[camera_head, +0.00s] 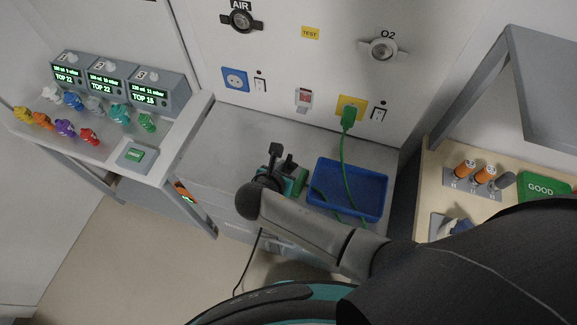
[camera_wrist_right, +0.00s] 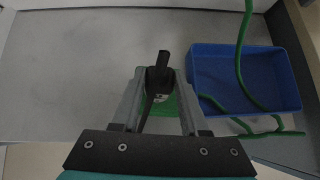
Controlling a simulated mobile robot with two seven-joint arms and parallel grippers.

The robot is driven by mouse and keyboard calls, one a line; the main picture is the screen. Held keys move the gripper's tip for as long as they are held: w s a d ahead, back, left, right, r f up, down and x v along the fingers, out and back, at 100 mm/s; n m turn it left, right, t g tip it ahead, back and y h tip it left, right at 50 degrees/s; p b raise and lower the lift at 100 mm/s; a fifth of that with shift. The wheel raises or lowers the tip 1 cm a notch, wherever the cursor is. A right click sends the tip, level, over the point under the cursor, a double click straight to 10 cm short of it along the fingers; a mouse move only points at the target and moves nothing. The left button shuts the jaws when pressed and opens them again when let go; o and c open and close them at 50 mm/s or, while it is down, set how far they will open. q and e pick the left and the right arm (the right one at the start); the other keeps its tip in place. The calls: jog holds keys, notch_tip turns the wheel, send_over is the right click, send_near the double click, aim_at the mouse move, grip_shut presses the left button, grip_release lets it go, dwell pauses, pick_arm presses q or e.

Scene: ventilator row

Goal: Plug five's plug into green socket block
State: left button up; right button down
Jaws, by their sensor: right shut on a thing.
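My right gripper (camera_head: 276,172) is over the grey counter, left of the blue tray. In the right wrist view its fingers (camera_wrist_right: 160,78) are shut on a black plug (camera_wrist_right: 162,62) whose black cord runs back between them. The green socket block (camera_wrist_right: 168,106) shows behind the plug and between the fingers, partly hidden. In the head view part of the block (camera_head: 302,176) shows just right of the gripper. Whether the plug touches the block cannot be told. A black cord (camera_head: 247,262) hangs below the arm. My left gripper is not in view.
The blue tray (camera_head: 318,203) holds part of a green cable (camera_head: 343,165), which runs to a green plug (camera_head: 348,118) in the yellow wall socket (camera_head: 359,101). A white cart (camera_head: 191,127) with three ventilators stands at left. The counter left of the gripper (camera_head: 225,150) is clear.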

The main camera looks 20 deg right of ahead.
jog(key=shift+s+f, duration=0.1)
dwell(0.3)
jog(key=shift+c, duration=1.7)
grip_release()
